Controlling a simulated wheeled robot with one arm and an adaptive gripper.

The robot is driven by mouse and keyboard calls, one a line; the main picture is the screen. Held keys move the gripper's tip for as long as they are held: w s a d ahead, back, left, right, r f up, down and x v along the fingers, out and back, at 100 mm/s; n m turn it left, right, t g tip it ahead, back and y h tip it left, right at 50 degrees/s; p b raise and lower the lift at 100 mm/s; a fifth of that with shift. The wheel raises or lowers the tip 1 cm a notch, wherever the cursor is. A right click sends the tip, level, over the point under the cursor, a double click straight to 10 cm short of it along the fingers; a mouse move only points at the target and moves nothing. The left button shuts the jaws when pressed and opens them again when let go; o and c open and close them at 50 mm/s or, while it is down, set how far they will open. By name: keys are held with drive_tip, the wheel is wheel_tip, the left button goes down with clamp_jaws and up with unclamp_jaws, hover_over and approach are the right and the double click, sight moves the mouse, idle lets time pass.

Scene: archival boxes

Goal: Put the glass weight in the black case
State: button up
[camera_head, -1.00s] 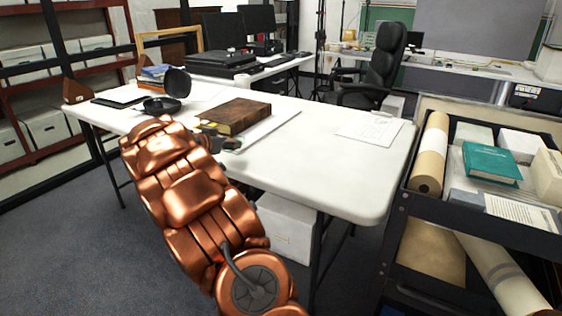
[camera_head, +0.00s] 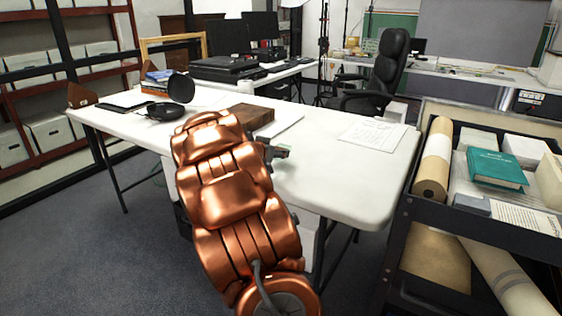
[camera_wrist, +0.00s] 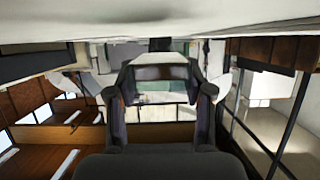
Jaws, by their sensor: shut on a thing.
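The black case (camera_head: 165,110) lies open on the white table, with its round lid (camera_head: 181,88) standing up behind it. My gripper (camera_head: 280,153) is over the table's front part, right of the case and apart from it. In the wrist view my gripper (camera_wrist: 160,72) has its fingers closed around a clear, slightly greenish piece, which I take to be the glass weight (camera_wrist: 165,74). Its outline is hard to make out there. In the head view the weight is too small to tell from the fingers.
A brown book (camera_head: 254,117) lies behind my arm, partly hidden. Small books (camera_head: 158,82) and a dark flat folder (camera_head: 125,102) are near the case. Papers (camera_head: 372,133) lie on the right of the white table (camera_head: 345,180). A loaded cart (camera_head: 400,225) stands at the right.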

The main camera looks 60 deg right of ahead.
sight(280, 167)
drive_tip(key=shift+s+d, duration=0.35)
drive_tip(key=shift+s, duration=0.15)
drive_tip(key=shift+s+f+b, duration=0.1)
drive_tip(key=shift+f+b, duration=0.8)
drive_tip(key=shift+f, duration=0.65)
drive_tip(key=shift+f+b, duration=0.2)
drive_tip(key=shift+b, duration=0.1)
drive_tip(key=o, duration=1.4)
drive_tip(key=shift+c, duration=0.2)
drive_tip(key=shift+r+p, duration=0.2)
drive_tip(key=shift+p, duration=0.85)
drive_tip(key=shift+a+f, duration=0.1)
drive_tip(key=shift+a, duration=0.1)
drive_tip(key=v, duration=0.6)
drive_tip(key=shift+w+a+r, duration=0.25)
drive_tip(key=shift+r, duration=0.15)
drive_tip(key=shift+a+r, duration=0.1)
drive_tip(key=shift+a, duration=0.15)
